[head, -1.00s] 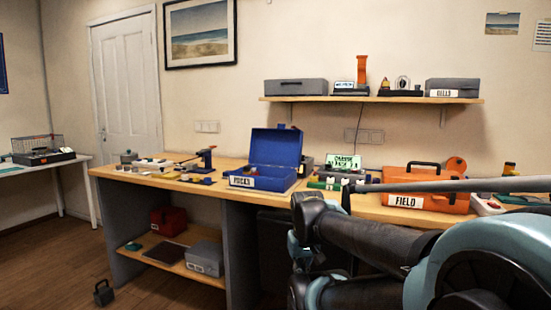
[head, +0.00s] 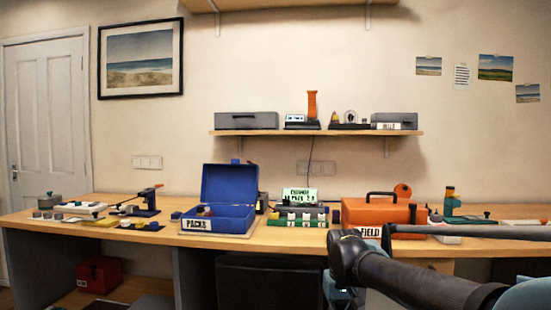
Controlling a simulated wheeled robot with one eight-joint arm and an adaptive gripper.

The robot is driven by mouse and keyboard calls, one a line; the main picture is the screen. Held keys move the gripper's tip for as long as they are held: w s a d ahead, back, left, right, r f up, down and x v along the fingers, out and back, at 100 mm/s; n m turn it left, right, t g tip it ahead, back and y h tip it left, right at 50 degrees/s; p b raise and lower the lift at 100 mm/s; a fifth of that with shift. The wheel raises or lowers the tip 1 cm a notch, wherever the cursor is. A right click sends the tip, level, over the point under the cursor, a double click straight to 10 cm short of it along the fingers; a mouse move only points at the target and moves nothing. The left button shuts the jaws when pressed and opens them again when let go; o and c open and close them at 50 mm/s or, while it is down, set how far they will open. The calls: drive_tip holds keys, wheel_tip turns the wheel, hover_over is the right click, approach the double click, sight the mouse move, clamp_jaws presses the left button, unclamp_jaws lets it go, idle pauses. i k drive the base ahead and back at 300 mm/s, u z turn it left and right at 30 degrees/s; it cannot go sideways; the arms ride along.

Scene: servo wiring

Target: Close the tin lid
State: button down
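A blue tin labelled PACKS (head: 215,218) stands on the wooden workbench, left of the middle in the head view. Its blue lid (head: 229,184) is open and stands up at the back of the tin. My arm reaches in from the lower right, with a dark folded joint in front of the bench edge. My gripper cannot be made out in the head view. The arm is well to the right of the tin and not touching it.
On the workbench (head: 270,240), a green board (head: 297,220) with white parts and a lit display (head: 300,195) stand right of the tin. Further right is an orange case labelled FIELD (head: 383,215). Small parts and trays (head: 85,208) lie left. A shelf (head: 315,132) hangs above.

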sight(235, 183)
drive_tip(key=z, duration=0.35)
drive_tip(key=k, duration=1.6)
drive_tip(key=u, duration=0.7)
drive_tip(key=i, duration=1.4)
drive_tip(key=z, duration=0.05)
